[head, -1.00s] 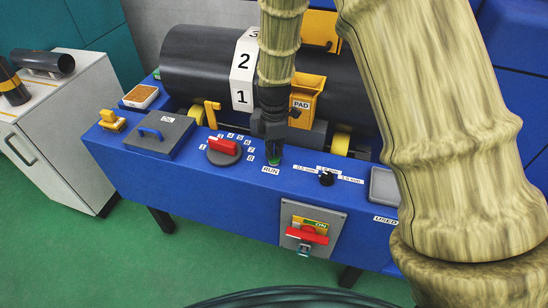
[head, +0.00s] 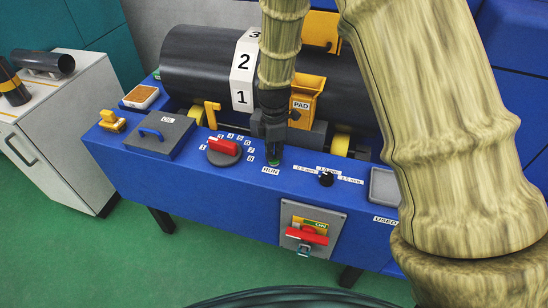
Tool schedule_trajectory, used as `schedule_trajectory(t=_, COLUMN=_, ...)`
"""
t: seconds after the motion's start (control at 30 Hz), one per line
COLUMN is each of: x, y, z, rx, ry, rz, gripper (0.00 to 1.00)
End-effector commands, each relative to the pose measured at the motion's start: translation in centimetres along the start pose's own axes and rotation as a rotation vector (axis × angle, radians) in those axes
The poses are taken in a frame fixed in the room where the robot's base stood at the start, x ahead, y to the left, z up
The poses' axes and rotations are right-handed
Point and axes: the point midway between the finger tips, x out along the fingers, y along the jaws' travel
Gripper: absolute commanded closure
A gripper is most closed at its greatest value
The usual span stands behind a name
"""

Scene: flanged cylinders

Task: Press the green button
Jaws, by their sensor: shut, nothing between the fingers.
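The green button (head: 273,162) is on the blue machine top (head: 230,185), just behind the white RUN label (head: 270,170). Only a small green part of it shows. My gripper (head: 273,155) is shut and empty, pointing down from above. Its fingertips are right at the button and cover most of it. I cannot tell whether they touch it or how far it is pressed.
A red-handled rotary selector (head: 223,147) is left of my gripper, and a small black knob (head: 326,178) is to the right. A black cylinder (head: 200,65) and a yellow PAD holder (head: 308,95) stand behind. A red switch (head: 307,236) is on the front.

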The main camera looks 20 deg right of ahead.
Motion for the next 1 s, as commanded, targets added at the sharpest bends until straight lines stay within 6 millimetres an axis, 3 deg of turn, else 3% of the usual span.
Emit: schedule_trajectory(t=1.0, x=0.62, y=0.02, z=0.0, rx=0.001, ry=0.0, rz=0.001, gripper=1.0)
